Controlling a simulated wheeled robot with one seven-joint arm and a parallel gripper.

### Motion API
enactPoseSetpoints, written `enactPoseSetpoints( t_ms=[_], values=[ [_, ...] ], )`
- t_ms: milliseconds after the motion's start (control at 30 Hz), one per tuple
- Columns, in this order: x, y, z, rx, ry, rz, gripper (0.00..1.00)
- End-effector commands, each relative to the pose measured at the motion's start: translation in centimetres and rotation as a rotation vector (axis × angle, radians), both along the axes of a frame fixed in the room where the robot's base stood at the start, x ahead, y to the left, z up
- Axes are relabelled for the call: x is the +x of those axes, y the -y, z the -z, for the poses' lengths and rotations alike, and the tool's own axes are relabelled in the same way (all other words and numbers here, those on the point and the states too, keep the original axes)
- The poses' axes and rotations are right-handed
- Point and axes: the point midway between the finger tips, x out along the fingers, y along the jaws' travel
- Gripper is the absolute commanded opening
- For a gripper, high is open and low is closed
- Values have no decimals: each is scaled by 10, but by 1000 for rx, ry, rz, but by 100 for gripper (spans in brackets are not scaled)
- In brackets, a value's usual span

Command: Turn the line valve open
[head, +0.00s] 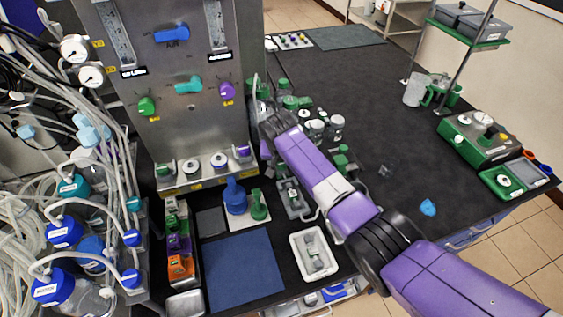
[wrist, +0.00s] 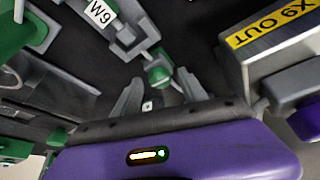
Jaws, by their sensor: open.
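I cannot tell for certain which fitting is the line valve. A grey fitting labelled W9 (wrist: 122,28), with a green rounded part (wrist: 158,74) at its near end, lies just ahead of my gripper (wrist: 155,92) in the wrist view. My gripper is open, with its two grey fingers apart and the green part just beyond and between their tips. Contact is not clear. In the head view my gripper is small and partly lost beside the steel panel's right edge. The panel carries a blue handle (head: 171,34), a teal handle (head: 188,86), a green knob (head: 147,106) and a purple knob (head: 227,91).
A metal block labelled X9 OUT (wrist: 275,28) stands close on the right in the wrist view. Green-and-grey fittings (wrist: 25,35) lie on the left. Small vessels (head: 325,128) crowd the black bench beside my arm. The bench's far right middle (head: 370,90) is clear.

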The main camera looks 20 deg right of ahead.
Motion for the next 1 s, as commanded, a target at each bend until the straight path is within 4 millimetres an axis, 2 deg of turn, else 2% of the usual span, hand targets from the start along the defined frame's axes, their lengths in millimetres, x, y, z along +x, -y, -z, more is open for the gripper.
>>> enactPoseSetpoints(
  t_ms=[167,400,767,1000],
  values=[
    [0,0,0,0,0,0,48],
    [0,0,0,0,0,0,1],
    [0,0,-1,2,1,-34,0],
    [-1,2,0,3,1,-166,0]
  ],
)
